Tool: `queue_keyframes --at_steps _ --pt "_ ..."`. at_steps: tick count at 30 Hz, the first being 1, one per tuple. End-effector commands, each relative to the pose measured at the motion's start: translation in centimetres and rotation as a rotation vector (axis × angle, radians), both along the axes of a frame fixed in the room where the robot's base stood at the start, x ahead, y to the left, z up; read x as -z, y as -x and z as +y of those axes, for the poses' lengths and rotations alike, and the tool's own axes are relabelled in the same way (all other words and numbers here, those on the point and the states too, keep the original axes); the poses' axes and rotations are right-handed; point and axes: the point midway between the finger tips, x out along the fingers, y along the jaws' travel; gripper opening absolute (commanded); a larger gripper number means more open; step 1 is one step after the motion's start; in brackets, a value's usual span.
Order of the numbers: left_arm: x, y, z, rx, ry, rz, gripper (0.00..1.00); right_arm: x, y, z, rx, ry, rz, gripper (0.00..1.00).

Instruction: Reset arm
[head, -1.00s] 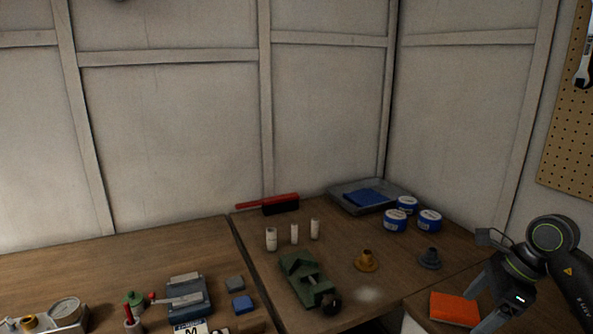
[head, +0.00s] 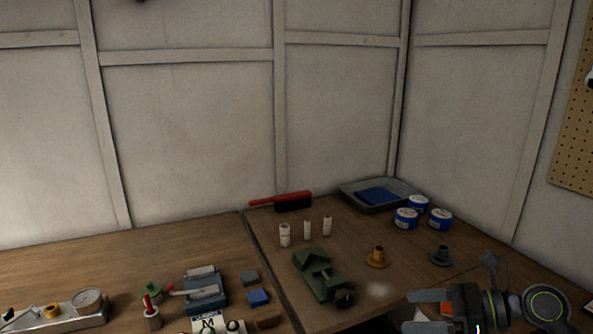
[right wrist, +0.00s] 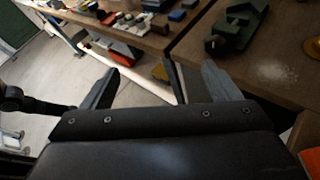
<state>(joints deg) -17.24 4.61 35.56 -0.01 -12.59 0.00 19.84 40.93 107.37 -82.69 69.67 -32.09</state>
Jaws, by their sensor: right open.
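My right gripper (head: 428,311) is at the lower right of the head view, near the front of the right bench, with its fingers pointing left. In the right wrist view its two fingers (right wrist: 160,88) are spread wide with nothing between them. The gripper is open and empty, apart from the objects on the bench. My left gripper is in neither view.
The right bench (head: 345,241) holds a green vise (head: 320,275), a brass flanged part (head: 377,257), a grey flanged part (head: 441,256), white bottles (head: 285,235), blue-labelled tins (head: 406,219), a red-handled brush (head: 293,201) and a grey tray (head: 350,196). A gauge fixture (head: 60,318) stands left.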

Motion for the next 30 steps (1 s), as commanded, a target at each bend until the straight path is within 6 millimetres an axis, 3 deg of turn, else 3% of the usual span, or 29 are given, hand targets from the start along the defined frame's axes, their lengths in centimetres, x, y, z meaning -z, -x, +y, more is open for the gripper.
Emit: queue_keyframes --at_steps 3,8,12,17,23,30 --pt "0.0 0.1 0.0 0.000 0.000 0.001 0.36 -1.8 0.6 1.8 0.076 -0.272 0.020 0.83" --pt "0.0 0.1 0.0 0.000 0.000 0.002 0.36 -4.4 1.0 1.7 0.212 -0.639 0.082 0.83" --pt "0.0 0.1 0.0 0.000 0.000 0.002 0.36 -5.7 1.2 -0.2 0.358 -0.954 0.167 0.83" --pt "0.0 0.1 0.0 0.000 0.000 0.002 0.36 -5.2 1.4 -4.0 0.555 -1.299 0.297 0.83" --pt "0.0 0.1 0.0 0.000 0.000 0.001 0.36 -1.1 2.7 -9.3 0.854 -1.698 0.495 0.83" --pt "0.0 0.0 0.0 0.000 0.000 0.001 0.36 7.6 7.2 -13.5 1.291 -2.093 0.771 0.83"
